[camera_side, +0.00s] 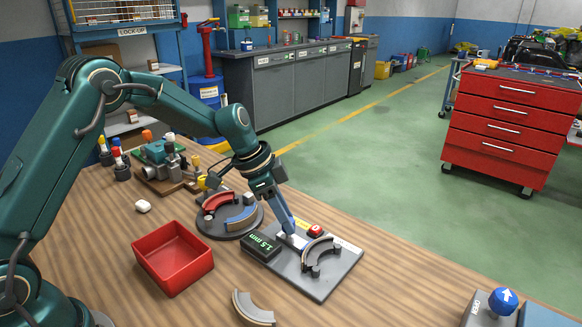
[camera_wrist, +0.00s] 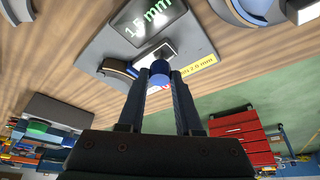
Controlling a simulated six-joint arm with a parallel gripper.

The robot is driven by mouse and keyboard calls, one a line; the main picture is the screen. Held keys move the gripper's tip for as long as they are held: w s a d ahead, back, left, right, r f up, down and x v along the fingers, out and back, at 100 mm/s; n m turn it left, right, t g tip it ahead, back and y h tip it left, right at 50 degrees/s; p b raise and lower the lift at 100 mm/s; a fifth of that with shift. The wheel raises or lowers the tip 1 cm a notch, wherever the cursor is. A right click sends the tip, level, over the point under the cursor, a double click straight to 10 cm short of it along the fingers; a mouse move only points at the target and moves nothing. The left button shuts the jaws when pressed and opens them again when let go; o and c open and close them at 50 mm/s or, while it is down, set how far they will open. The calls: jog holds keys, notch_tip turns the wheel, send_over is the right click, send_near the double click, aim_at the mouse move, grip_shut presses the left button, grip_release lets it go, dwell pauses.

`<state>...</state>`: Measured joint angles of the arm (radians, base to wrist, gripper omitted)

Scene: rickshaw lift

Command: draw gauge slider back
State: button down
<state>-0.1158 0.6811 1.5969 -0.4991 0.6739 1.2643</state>
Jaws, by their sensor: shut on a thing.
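The gauge (camera_side: 336,268) is a grey plate on the wooden bench, with a dark display (camera_side: 263,246) reading 1.5 mm. A curved dark brake shoe (camera_side: 317,252) lies on the plate. My gripper (camera_side: 289,230) points down at the plate, beside the display. In the wrist view my gripper (camera_wrist: 160,80) is shut on the blue slider knob (camera_wrist: 160,68), which sits between the fingertips. A pale metal block (camera_wrist: 157,51) is next to the knob. The display (camera_wrist: 148,22) and a yellow label (camera_wrist: 197,68) with 2.5 mm show there too. The slider's lower part is hidden in the side view.
A round dark fixture (camera_side: 217,232) with red and blue shoes stands left of the gauge. An empty red bin (camera_side: 172,257) and a loose curved shoe (camera_side: 252,308) are nearer. A red button (camera_side: 315,231) is by the plate.

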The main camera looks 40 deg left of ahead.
dwell(0.7)
jog(key=shift+a, duration=2.15)
jog(key=c, duration=0.6)
grip_release()
jog(key=v, duration=0.5)
jog(key=shift+r, duration=0.1)
